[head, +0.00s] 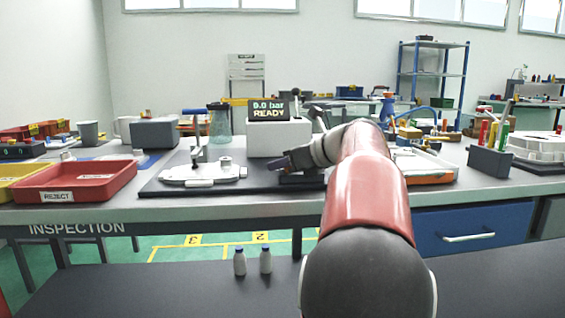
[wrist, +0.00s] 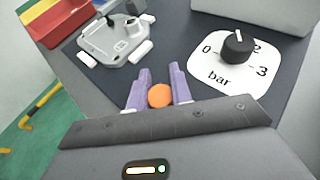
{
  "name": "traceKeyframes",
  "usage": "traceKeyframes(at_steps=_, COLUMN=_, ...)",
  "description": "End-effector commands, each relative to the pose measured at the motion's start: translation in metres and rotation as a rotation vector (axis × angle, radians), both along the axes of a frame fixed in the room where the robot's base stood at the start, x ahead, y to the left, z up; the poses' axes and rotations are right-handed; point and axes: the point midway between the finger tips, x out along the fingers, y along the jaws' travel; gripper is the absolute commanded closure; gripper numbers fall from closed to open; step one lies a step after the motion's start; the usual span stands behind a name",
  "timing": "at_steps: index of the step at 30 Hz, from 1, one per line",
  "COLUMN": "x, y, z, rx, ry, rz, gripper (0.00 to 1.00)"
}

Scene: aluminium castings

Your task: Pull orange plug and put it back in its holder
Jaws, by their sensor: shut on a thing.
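My gripper (wrist: 160,90) is shut on the orange plug (wrist: 160,96), whose round orange end shows between the two purple-grey fingers in the wrist view. In the head view my gripper (head: 287,163) is above the right part of the dark test plate (head: 262,184); the plug cannot be made out there. A pale casting (head: 203,174) lies on the plate to the left, apart from my gripper, and also shows in the wrist view (wrist: 115,42). I cannot tell which thing is the plug's holder.
A display (head: 268,110) reads 0.0 bar READY on a white box behind the plate. A bar dial (wrist: 238,46) lies right of my gripper. A red REJECT tray (head: 75,182) stands left. A grey block (head: 490,162) with coloured sticks stands right. Two small bottles (head: 252,261) are in front.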

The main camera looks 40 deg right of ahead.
Motion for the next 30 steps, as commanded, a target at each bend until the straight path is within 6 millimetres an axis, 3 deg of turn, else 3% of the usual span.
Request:
traceKeyframes(at_steps=8, x=0.0001, y=0.0002, z=0.0104, rx=0.0, ry=-0.001, rz=0.0, gripper=1.0)
traceKeyframes(at_steps=30, x=-0.0001, y=0.0002, z=0.0113, rx=-0.002, ry=-0.001, rz=0.0, gripper=1.0)
